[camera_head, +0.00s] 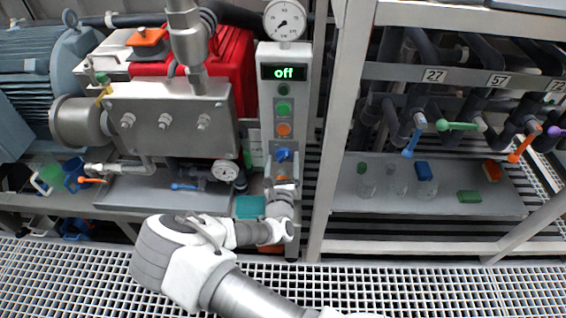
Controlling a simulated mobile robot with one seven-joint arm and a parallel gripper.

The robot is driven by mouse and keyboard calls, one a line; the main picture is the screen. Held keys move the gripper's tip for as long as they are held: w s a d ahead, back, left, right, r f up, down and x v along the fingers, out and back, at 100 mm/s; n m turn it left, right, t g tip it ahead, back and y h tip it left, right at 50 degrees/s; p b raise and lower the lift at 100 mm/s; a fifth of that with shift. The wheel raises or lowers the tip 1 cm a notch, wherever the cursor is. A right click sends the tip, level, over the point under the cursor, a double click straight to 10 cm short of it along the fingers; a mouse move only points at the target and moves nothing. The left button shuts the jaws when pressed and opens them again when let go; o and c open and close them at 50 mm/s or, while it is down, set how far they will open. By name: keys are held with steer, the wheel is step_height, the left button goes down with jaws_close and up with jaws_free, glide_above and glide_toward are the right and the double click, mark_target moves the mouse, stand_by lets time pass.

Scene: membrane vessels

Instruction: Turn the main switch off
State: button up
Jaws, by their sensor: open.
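A narrow grey control panel (267,105) stands upright left of the frame post. Its display (284,72) reads "off" in green. Below it are a green button (284,108), an orange button (284,129) and a blue rotary knob (283,155), which looks like the main switch. The knob's exact angle is too small to read. My gripper (284,176) is open at the panel's lower end, just below the knob. Whether it touches the knob or panel cannot be told. My wrist and gripper hide the panel's lower part.
A round gauge (284,20) tops the panel. A steel box (170,120) with several fittings and a pump stand left. A metal post (338,130) rises close right. Beyond it, a shelf (345,200) holds glassware and coloured pieces beneath pipes with coloured valve handles.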

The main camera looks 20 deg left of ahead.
steer(key=shift+w, duration=0.1)
jaws_close()
stand_by(0.4)
steer(key=shift+r+n+p, duration=0.1)
steer(key=shift+n+p, duration=0.2)
steer(key=shift+p, duration=0.15)
steer(key=shift+r+n+p, duration=0.1)
steer(key=shift+n+p, duration=0.4)
steer(key=shift+p, duration=0.15)
steer(key=n+p, duration=0.2)
steer(key=n, duration=0.1)
steer(key=shift+p, duration=0.4)
steer(key=n+p, duration=0.1)
steer(key=n, duration=0.3)
steer(key=shift+p, duration=0.3)
steer(key=shift+n+p, duration=0.45)
steer(key=shift+n, duration=1.45)
